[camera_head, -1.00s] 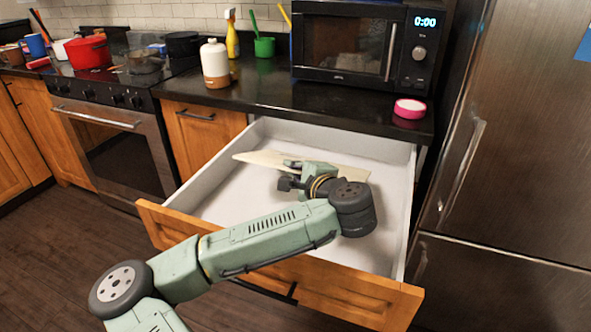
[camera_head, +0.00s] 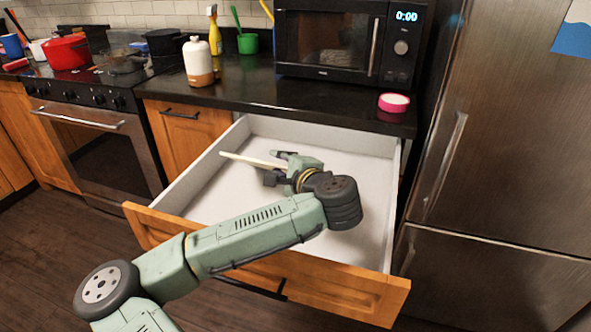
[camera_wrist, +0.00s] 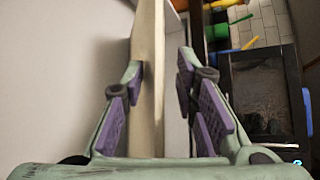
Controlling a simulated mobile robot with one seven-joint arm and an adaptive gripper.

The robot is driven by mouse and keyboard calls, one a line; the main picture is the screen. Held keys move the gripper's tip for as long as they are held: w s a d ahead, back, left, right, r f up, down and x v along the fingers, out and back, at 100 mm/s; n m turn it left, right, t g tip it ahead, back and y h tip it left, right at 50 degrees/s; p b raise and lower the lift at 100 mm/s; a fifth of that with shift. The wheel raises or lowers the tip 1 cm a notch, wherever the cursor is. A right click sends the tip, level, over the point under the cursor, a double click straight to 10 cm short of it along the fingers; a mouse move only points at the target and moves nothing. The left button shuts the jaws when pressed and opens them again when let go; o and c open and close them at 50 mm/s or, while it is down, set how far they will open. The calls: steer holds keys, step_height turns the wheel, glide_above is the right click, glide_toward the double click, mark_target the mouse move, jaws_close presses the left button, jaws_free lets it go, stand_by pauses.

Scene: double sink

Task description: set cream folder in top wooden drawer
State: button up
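The cream folder (camera_head: 248,160) is inside the pulled-out top wooden drawer (camera_head: 340,290). In the head view it shows as a thin, nearly edge-on strip, and my wrist hides its right end. My gripper (camera_head: 277,167) is low inside the drawer, its fingers spread on either side of the folder. In the wrist view the folder (camera_wrist: 147,45) stands between the fingers of my gripper (camera_wrist: 160,95), close to the left finger, with a gap towards the right one. Whether it touches the drawer floor is hidden.
A black counter (camera_head: 290,95) runs above the drawer, with a microwave (camera_head: 330,40), soap bottle (camera_head: 198,62) and pink-rimmed round item (camera_head: 394,102) on it. The fridge (camera_head: 500,130) stands close on the right, the oven (camera_head: 95,150) at left. The drawer holds free room.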

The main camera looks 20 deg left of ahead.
steer(key=p+v, duration=0.1)
steer(key=v, duration=1.1)
steer(key=shift+r+p, duration=0.2)
steer(key=shift+p, duration=0.15)
steer(key=shift+c, duration=0.2)
stand_by(0.3)
